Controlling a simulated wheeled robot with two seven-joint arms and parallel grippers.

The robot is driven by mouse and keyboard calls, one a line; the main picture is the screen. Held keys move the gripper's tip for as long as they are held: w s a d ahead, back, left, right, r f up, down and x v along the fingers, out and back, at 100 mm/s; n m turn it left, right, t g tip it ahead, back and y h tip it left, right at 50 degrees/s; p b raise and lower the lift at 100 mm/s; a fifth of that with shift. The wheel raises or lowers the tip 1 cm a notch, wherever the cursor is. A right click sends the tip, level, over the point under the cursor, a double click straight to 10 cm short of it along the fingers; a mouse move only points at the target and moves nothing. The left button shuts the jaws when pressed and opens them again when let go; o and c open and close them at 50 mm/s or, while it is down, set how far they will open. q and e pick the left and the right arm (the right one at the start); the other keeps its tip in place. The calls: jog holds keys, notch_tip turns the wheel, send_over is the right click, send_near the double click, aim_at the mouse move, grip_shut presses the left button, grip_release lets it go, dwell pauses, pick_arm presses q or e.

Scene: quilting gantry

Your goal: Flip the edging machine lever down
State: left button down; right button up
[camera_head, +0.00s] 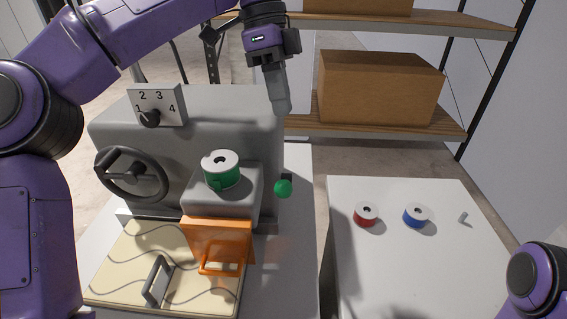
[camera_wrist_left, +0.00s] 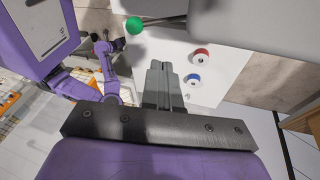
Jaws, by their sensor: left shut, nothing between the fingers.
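The edging machine (camera_head: 240,115) is a large grey body on a white table. Its lever ends in a green ball knob (camera_head: 283,188) on the machine's right side. In the left wrist view the green knob (camera_wrist_left: 134,25) sits on a thin rod at the top, left of the fingers. My left gripper (camera_head: 281,108) is shut and empty, pointing down above the knob and apart from it, by the machine's upper right edge. It also shows in the left wrist view (camera_wrist_left: 158,68). My right gripper is not in the head view; only part of that arm shows at lower right.
A green spool (camera_head: 221,168) sits on the machine above an orange guard (camera_head: 222,240). A handwheel (camera_head: 132,173) and dial (camera_head: 150,117) are at left. Red (camera_head: 367,214) and blue (camera_head: 416,215) spools lie on the right table (camera_head: 450,270). Shelves with boxes (camera_head: 378,88) stand behind.

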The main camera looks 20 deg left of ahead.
aim_at(285, 184)
pick_arm(q)
jog(key=x, duration=0.3)
jog(key=s+x, duration=0.1)
jog(key=x, duration=0.5)
jog(key=shift+s+a+f, duration=0.2)
jog(key=shift+s+a, duration=0.15)
jog(key=shift+s+f, duration=0.4)
jog(key=shift+w, duration=0.1)
jog(key=shift+f, duration=0.1)
